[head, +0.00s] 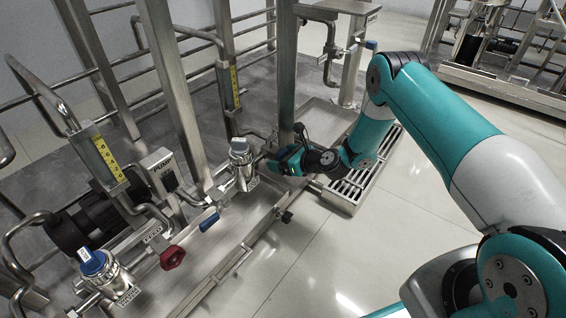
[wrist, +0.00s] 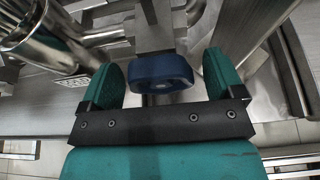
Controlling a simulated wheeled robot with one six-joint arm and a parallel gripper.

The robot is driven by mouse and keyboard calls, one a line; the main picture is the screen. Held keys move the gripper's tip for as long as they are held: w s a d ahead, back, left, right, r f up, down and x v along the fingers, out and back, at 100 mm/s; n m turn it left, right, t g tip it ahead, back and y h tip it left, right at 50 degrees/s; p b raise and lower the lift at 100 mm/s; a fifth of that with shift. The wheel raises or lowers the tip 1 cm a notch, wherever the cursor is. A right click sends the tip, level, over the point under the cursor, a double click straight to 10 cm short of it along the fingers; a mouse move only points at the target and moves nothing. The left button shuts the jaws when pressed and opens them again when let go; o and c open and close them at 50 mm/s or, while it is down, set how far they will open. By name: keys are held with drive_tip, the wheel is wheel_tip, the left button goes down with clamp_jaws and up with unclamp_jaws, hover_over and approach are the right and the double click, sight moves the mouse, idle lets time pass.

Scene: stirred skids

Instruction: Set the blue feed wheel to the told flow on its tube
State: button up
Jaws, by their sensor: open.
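A dark blue wheel (wrist: 160,76) shows in the wrist view, lying between the two green fingers of my gripper (wrist: 162,80). The fingers are spread, with a gap on each side of the wheel, and neither appears to touch it. In the head view my gripper (head: 280,160) is low beside the skid's front pipework, and it hides the wheel there. Two flow tubes with yellow scales stand on the skid, one at the left (head: 106,160) and one further back (head: 235,86). Their readings are too small to tell with certainty.
A steel valve body with a pale top (head: 240,150) stands just left of my gripper. A blue lever (head: 209,222), a red handle (head: 172,257) and a blue-capped valve (head: 92,262) are further left. Steel posts rise behind. A floor grate (head: 365,180) lies right; open floor is in front.

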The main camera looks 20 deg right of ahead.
drive_tip(key=shift+w, duration=0.1)
drive_tip(key=c, duration=0.9)
drive_tip(key=shift+p, duration=0.4)
drive_tip(key=shift+r+n+t+h+p, duration=0.1)
drive_tip(key=shift+n+t+h+p, duration=0.45)
drive_tip(key=shift+n+p, duration=0.6)
drive_tip(key=n+t+h+p, duration=0.1)
drive_tip(key=n, duration=0.2)
drive_tip(key=shift+t+h+p, duration=0.25)
drive_tip(key=shift+t+p, duration=0.1)
drive_tip(key=shift+p, duration=0.05)
drive_tip(key=n+t+p, duration=0.1)
drive_tip(key=n+p, duration=0.1)
drive_tip(key=n, duration=0.1)
drive_tip(key=shift+n+t+h, duration=0.25)
drive_tip(key=shift+t+h, duration=0.15)
drive_tip(key=shift+n+t+p, duration=0.6)
drive_tip(key=shift+n+p, duration=0.6)
drive_tip(key=shift+n, duration=0.2)
